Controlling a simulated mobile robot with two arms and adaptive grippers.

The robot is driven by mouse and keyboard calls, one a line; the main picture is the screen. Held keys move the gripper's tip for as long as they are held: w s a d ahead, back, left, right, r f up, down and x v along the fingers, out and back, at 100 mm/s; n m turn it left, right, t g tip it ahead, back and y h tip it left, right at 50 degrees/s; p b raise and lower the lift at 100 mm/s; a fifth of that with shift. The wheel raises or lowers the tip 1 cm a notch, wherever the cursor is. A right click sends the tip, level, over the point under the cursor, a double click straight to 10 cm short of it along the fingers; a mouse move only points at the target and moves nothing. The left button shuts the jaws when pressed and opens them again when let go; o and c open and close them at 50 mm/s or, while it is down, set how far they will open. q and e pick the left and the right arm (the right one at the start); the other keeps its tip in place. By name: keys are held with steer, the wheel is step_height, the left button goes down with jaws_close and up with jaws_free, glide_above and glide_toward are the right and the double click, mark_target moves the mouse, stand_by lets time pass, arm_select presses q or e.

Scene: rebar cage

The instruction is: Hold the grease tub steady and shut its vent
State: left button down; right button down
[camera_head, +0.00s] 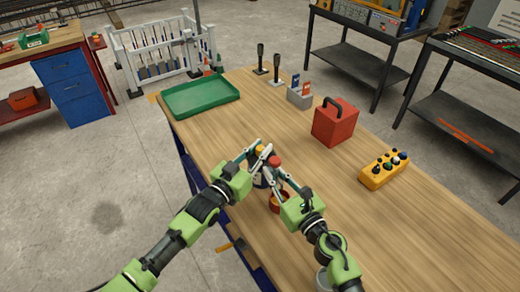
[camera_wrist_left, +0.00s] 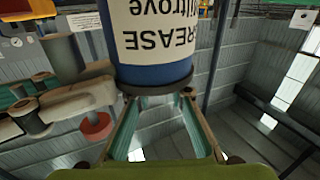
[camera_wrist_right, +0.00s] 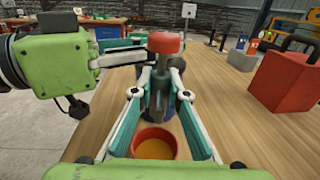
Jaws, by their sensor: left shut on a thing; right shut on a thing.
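The grease tub (camera_wrist_left: 155,40) is blue with a white label and appears upside down in the left wrist view. In the head view its side (camera_head: 259,181) shows between my arms. My left gripper (camera_head: 256,150) is shut on the tub, with its fingers on either side of it in the left wrist view (camera_wrist_left: 158,95). A red knob (camera_wrist_right: 165,42) on a grey stem, seemingly the vent, stands at the tub's top.
A red cup (camera_wrist_right: 155,143) with yellow contents stands on the bench (camera_head: 340,225) beside the tub. A red box (camera_head: 335,122), a yellow button box (camera_head: 383,170), a green tray (camera_head: 199,97) and a grey holder (camera_head: 300,95) stand farther off. Bare wood lies between.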

arm_select(q)
steer(key=shift+d+r+n+t+y, duration=0.2)
steer(key=shift+r+n+t+y, duration=0.15)
steer(key=shift+n+t+y, duration=0.15)
steer(key=shift+a+f+y, duration=0.1)
steer(key=shift+a+y, duration=0.05)
steer(key=shift+y, duration=0.15)
steer(key=c, duration=1.8)
jaws_free()
steer(key=shift+c, duration=0.2)
steer(key=shift+a+f, duration=0.1)
steer(key=shift+f, duration=0.05)
steer(key=v, duration=1.2)
